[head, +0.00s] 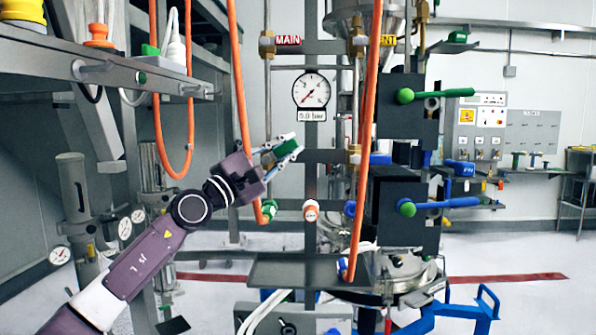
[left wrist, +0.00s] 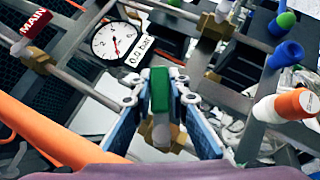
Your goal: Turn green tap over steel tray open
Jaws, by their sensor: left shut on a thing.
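My left gripper (head: 280,150) reaches in from the left, in front of the pipe frame. Its fingers are closed on a green tap handle (head: 287,149), whose ends stick out between them. In the left wrist view the green handle (left wrist: 159,90) sits upright between the two blue-grey finger pads of the gripper (left wrist: 160,110). A brass fitting (left wrist: 157,135) shows just behind it. A flat grey metal tray (head: 285,272) lies below the tap, at the foot of the frame. My right gripper is not in view.
A pressure gauge (head: 311,90) hangs above the gripper, with a red MAIN label (head: 288,40) higher up. Orange hoses (head: 240,80) hang close to the arm. Black boxes with a green lever (head: 450,93) and a blue lever (head: 452,203) stand to the right.

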